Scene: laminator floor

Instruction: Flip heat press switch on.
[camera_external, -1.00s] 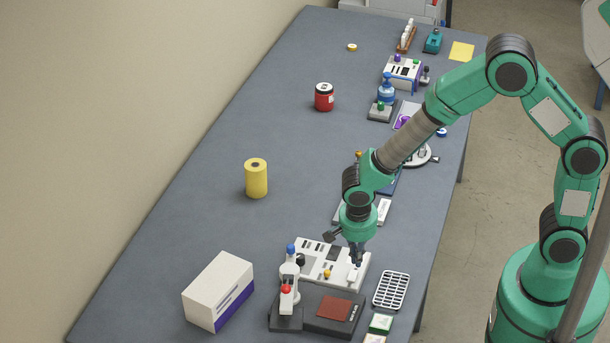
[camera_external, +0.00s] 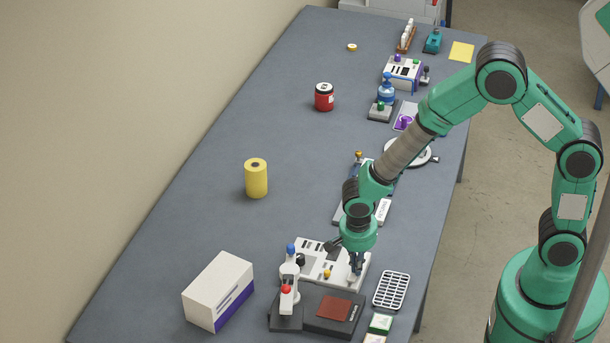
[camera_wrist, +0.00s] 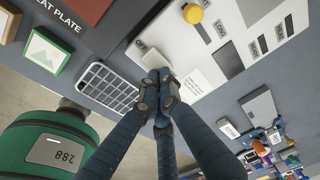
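The heat press has a dark base with a reddish-brown plate (camera_external: 334,308) and stands at the near end of the table. Its plate, lettered "…EAT PLATE", shows at the top left of the wrist view. Behind it is a white control panel (camera_external: 312,252) with a yellow knob (camera_wrist: 193,13), dark slots and small labels. My gripper (camera_external: 356,272) points down at the panel's right end. In the wrist view my gripper (camera_wrist: 158,82) has its fingertips together, over a small pale switch-like part (camera_wrist: 152,60) at the panel edge. The fingertips partly hide that part; contact and switch position are unclear.
A white grid tray (camera_external: 392,290) lies right of the press, with small picture cards (camera_external: 380,324) in front. A white-and-purple box (camera_external: 218,290) stands left. A yellow roll (camera_external: 256,178) and a red jar (camera_external: 324,97) stand farther back. The table's left middle is clear.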

